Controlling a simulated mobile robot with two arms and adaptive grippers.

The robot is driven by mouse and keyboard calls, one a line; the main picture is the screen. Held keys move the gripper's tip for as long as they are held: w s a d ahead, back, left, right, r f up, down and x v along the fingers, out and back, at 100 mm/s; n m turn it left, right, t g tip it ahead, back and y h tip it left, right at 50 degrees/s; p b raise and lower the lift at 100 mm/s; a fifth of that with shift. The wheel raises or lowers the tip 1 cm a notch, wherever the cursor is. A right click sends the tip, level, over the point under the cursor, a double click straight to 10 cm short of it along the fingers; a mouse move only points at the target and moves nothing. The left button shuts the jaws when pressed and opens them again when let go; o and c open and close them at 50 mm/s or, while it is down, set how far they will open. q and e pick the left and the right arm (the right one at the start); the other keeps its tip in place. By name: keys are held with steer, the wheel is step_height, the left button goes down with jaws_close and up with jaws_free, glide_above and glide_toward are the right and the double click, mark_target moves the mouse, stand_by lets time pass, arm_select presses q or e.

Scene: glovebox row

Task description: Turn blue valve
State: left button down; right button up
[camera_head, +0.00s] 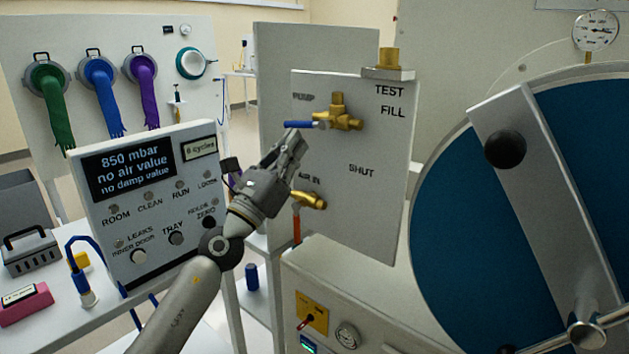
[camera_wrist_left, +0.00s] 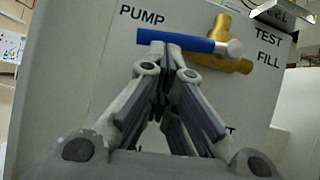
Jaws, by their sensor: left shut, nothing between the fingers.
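The blue valve handle (camera_head: 305,124) lies level on the white panel (camera_head: 378,215), pointing left from its brass body (camera_head: 340,113) below the word PUMP. The handle also shows in the left wrist view (camera_wrist_left: 185,41), with the brass valve body (camera_wrist_left: 226,60) behind its right end. My left gripper (camera_head: 294,138) is shut and empty, its fingertips just below the handle. In the left wrist view the left gripper's fingertips (camera_wrist_left: 167,52) come up to the handle's lower edge. I cannot tell whether they touch it. My right gripper is not in view.
Below, a second brass valve (camera_head: 310,200) with an orange handle (camera_head: 297,230) sits by AIR IN, close to my left gripper. A control box (camera_head: 150,205) reading 850 mbar stands left of my arm. A large blue round door (camera_head: 455,220) with a grey bar fills the right.

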arm_select(q)
steer(key=shift+r, duration=0.35)
stand_by(0.4)
steer(key=v, duration=1.2)
